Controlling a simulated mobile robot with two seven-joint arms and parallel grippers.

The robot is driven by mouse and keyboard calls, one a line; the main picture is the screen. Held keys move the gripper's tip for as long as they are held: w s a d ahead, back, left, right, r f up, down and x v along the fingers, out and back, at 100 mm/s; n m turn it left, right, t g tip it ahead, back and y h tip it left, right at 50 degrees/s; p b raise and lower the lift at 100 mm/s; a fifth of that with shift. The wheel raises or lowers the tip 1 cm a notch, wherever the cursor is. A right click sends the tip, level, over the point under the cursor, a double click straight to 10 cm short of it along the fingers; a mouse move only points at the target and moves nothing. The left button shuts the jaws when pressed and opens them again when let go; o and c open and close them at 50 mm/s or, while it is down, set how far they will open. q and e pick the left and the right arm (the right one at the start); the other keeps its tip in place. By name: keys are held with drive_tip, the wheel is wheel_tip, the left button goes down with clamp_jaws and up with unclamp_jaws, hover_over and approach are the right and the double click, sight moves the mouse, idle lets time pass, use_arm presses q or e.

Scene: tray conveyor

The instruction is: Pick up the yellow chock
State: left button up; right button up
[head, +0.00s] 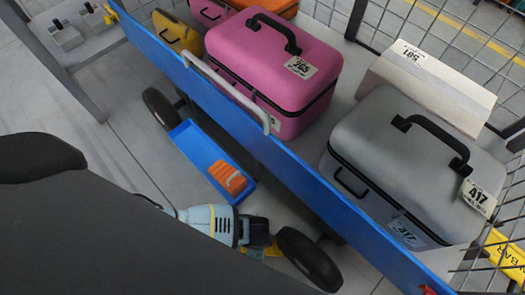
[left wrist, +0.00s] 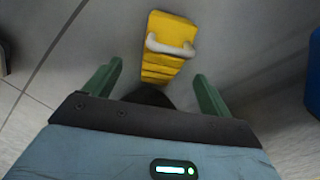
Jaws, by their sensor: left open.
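The yellow chock (left wrist: 170,62) lies on the grey floor in the left wrist view, with a pale handle across it and ridges on its near part. In the head view only a small yellow piece of it (head: 273,252) shows beside my left gripper (head: 262,238), near a cart wheel. My left gripper (left wrist: 157,72) is open. Its two green fingers stand apart, with the chock ahead of and partly between them in the picture. I cannot tell whether they touch it. My right gripper is not in view.
A cart with a blue side rail (head: 275,148) carries pink (head: 262,60) and grey (head: 385,145) cases and a white box (head: 425,85). Black wheels (head: 308,260) stand below. A blue tray (head: 195,148) holds an orange object (head: 227,178).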

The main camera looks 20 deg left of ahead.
sight(274, 250)
use_arm(q)
drive_tip(key=shift+w+a+f, duration=0.15)
drive_tip(key=shift+w+f, duration=0.05)
drive_tip(key=shift+f, duration=0.05)
wheel_tip(274, 250, down, 2)
drive_tip(key=shift+f+b, duration=0.1)
drive_tip(key=shift+b, duration=0.7)
drive_tip(key=shift+f, duration=0.4)
wheel_tip(274, 250, down, 5)
drive_tip(key=b, duration=0.4)
drive_tip(key=shift+w+r, duration=0.1)
drive_tip(key=shift+r, duration=0.1)
drive_tip(key=c, duration=1.3)
drive_tip(key=shift+c, duration=0.8)
